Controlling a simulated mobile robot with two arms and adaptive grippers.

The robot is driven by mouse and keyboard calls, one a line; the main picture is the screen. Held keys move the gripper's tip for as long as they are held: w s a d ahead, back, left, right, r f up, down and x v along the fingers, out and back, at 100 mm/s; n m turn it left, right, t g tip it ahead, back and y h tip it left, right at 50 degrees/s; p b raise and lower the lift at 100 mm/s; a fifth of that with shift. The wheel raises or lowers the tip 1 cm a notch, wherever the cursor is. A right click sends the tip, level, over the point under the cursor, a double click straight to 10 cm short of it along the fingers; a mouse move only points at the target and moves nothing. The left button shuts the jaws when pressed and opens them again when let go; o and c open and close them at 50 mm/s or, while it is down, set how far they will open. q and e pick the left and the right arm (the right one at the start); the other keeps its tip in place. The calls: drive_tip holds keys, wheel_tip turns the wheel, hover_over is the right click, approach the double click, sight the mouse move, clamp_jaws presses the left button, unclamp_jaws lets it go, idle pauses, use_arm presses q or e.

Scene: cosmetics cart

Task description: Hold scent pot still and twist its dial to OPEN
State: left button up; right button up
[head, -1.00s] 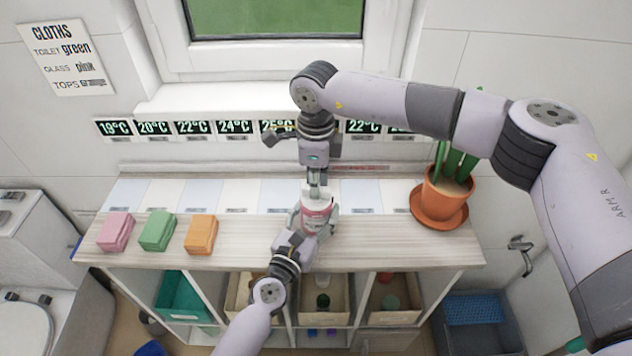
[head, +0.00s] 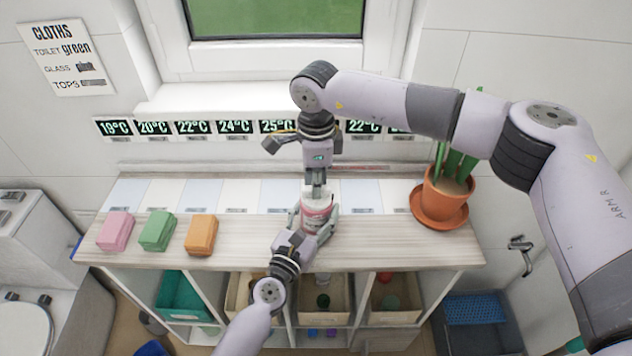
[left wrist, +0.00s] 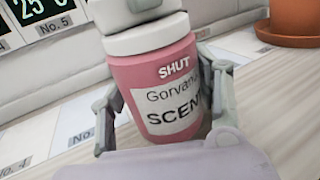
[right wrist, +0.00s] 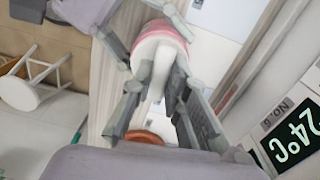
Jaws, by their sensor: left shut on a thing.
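The scent pot (head: 317,214) stands upright on the wooden cart top. It is pink with a white cap, and the left wrist view shows its label (left wrist: 175,108) and the word SHUT (left wrist: 174,68) near the rim. My left gripper (head: 314,222) is shut around its body from the front. My right gripper (head: 316,190) points down over the cap from above. In the right wrist view its fingers (right wrist: 160,88) stand apart on either side of the white dial grip (right wrist: 157,75). Contact there cannot be made out. No OPEN mark is visible.
Pink (head: 115,232), green (head: 157,231) and orange (head: 201,235) cloths lie on the left of the cart top. A potted plant (head: 441,203) stands at the right. Temperature displays (head: 193,128) line the back wall. Bins fill the shelves below.

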drive_tip(key=o, duration=0.5)
drive_tip(key=shift+c, duration=0.2)
wheel_tip(320, 180, up, 12)
idle(0.4)
use_arm(q)
drive_tip(key=o, duration=1.6)
drive_tip(key=shift+c, duration=0.2)
